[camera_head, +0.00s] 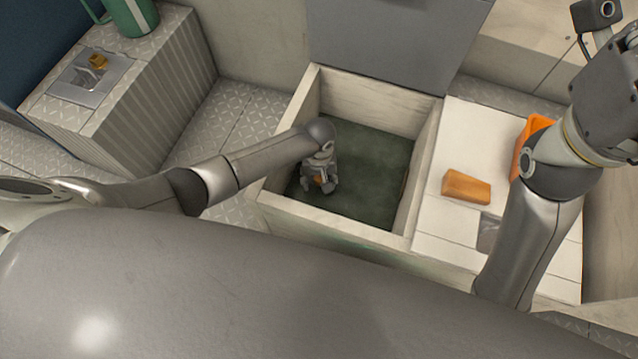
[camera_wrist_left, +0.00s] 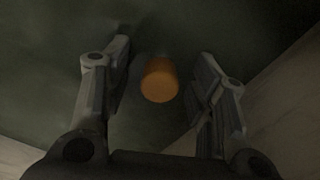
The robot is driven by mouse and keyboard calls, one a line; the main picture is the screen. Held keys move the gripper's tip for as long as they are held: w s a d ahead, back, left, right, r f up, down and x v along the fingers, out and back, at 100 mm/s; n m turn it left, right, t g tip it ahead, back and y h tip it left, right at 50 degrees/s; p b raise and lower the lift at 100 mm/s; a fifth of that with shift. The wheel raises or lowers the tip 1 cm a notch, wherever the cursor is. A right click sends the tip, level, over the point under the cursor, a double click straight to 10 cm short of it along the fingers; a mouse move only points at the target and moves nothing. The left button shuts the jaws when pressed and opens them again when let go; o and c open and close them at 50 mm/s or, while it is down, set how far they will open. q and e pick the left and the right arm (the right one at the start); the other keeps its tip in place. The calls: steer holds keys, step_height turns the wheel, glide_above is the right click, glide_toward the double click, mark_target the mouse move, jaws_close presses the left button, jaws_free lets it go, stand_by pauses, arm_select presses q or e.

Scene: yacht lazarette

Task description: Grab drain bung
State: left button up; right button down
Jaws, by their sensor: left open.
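An orange cylinder, which looks like the drain bung (camera_wrist_left: 160,80), stands on the dark green floor of an open bin. It shows between the two fingers of my left gripper (camera_wrist_left: 164,58) in the left wrist view, with a gap on each side. In the head view my left gripper (camera_head: 319,187) reaches down inside the bin near its left wall, fingers apart. Only a small bit of orange shows there between the fingers. My right arm stands at the right, and its fingers cannot be seen.
The bin (camera_head: 428,165) has pale raised walls close around my left gripper. An orange block (camera_head: 466,187) and an orange container (camera_head: 526,140) sit on the white top to the right. A brass fitting (camera_head: 98,61) and a green mug (camera_head: 132,16) are on the left locker.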

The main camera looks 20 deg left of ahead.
arm_select(q)
steer(key=c, duration=1)
steer(key=shift+r, duration=0.15)
